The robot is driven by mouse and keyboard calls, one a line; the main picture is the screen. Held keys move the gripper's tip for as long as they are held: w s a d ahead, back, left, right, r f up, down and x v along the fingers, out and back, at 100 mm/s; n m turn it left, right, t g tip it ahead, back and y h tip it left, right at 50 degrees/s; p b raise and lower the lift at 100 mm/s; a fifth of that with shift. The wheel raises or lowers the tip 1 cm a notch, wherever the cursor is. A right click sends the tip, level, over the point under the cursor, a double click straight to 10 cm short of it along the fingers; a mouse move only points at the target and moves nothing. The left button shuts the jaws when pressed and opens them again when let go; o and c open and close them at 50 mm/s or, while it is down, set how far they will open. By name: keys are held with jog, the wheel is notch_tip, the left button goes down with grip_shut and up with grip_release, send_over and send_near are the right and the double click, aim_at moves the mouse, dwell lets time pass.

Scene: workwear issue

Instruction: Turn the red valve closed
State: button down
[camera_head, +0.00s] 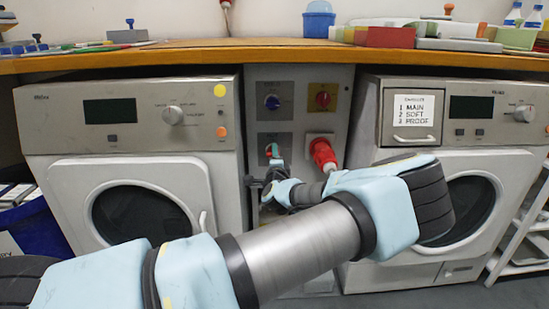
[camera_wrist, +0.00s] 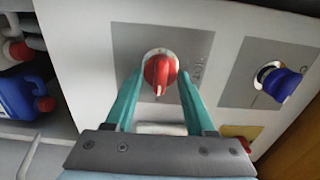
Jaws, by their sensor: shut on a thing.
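The red valve (camera_wrist: 161,72) is a red knob on a round white base, set on a grey plate in the cabinet panel. In the wrist view my gripper (camera_wrist: 160,84) has one teal finger on each side of the knob and is shut on it. The knob's grip bar runs roughly up and down in that view. In the head view the valve (camera_head: 269,150) is low on the centre panel, and my gripper (camera_head: 276,160) partly covers it.
A blue knob (camera_head: 272,102) sits above the valve. A red switch on a yellow plate (camera_head: 322,98) and a red plug (camera_head: 323,155) are to the right. White machines (camera_head: 130,170) stand on either side, under a wooden counter (camera_head: 230,56).

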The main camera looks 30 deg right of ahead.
dwell(0.4)
jog(key=shift+c, duration=1.3)
grip_release()
jog(key=shift+s, duration=0.1)
jog(key=p+v, duration=0.1)
jog(key=v, duration=0.9)
jog(key=shift+s, duration=0.3)
jog(key=shift+a, duration=0.15)
